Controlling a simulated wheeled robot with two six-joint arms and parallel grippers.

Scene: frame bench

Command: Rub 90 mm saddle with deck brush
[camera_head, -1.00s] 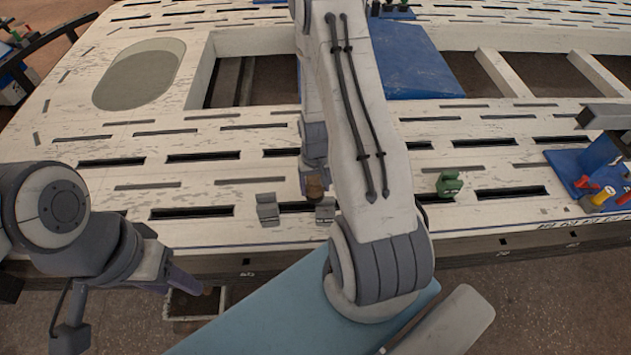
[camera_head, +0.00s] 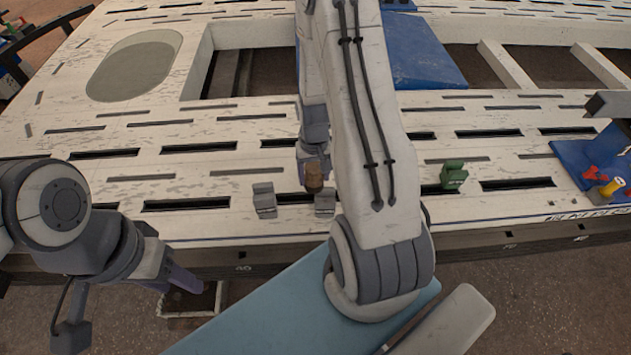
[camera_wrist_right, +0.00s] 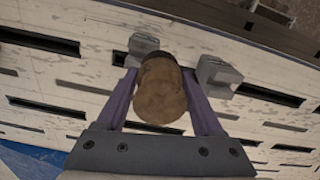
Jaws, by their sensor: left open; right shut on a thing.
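My right gripper (camera_wrist_right: 165,92) is shut on a brown, round-ended wooden piece, which I take to be the deck brush (camera_wrist_right: 160,88). In the head view the brush (camera_head: 313,178) stands upright between two small grey blocks, close to the right one. The left grey block (camera_head: 264,200) and right grey block (camera_head: 325,204) look like saddles. A green block (camera_head: 453,175) of similar shape sits further right. Size marks are too small to read. The brush's lower end is hidden, so contact cannot be told. My left gripper (camera_head: 184,279) is open and empty, before the bench's front edge.
The pale slotted bench (camera_head: 220,222) has large openings at the back. A blue panel (camera_head: 420,55) lies at the back. A blue tray (camera_head: 575,160) with red and yellow items is at the right. A small open box (camera_head: 190,302) is below the front edge.

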